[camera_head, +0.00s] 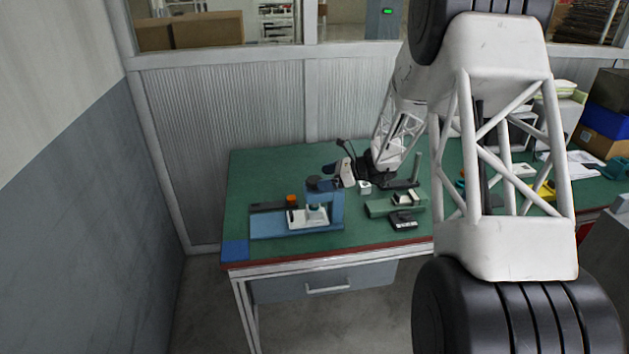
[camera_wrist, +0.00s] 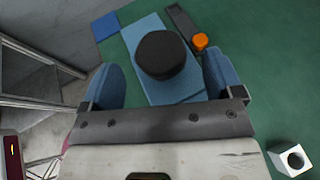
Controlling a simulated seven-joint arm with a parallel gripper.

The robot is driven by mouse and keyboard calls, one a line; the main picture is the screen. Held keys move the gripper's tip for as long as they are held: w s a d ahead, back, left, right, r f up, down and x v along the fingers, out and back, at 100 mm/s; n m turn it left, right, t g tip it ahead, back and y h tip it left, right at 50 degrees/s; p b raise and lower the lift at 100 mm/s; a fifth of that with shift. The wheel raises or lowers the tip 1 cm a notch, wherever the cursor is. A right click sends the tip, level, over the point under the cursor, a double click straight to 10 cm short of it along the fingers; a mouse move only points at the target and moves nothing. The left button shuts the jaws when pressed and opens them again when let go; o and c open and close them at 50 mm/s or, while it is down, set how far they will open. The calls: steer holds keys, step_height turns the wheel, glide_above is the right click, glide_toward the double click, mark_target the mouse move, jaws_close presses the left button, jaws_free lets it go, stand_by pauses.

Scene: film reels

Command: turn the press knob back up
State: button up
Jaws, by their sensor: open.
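The blue press (camera_head: 338,210) stands near the left end of the green bench, with its round black knob (camera_head: 318,184) on top. In the wrist view the black knob (camera_wrist: 160,53) lies between the two blue fingers of my gripper (camera_wrist: 160,66). The fingers are spread apart, with a visible gap on each side of the knob. In the head view my gripper (camera_head: 331,170) is just above and behind the knob. How far the fingertips are above the knob is hard to tell.
An orange knob (camera_wrist: 200,41) sits on a dark bar beside the press. A white block with a round hole (camera_wrist: 290,159) lies on the bench. A green fixture (camera_head: 384,208) and a small dark box (camera_head: 403,221) stand right of the press. The bench's left back area is clear.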

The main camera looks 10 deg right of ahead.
mark_target(316, 179)
steer(key=shift+x, duration=2.2)
steer(key=c, duration=0.9)
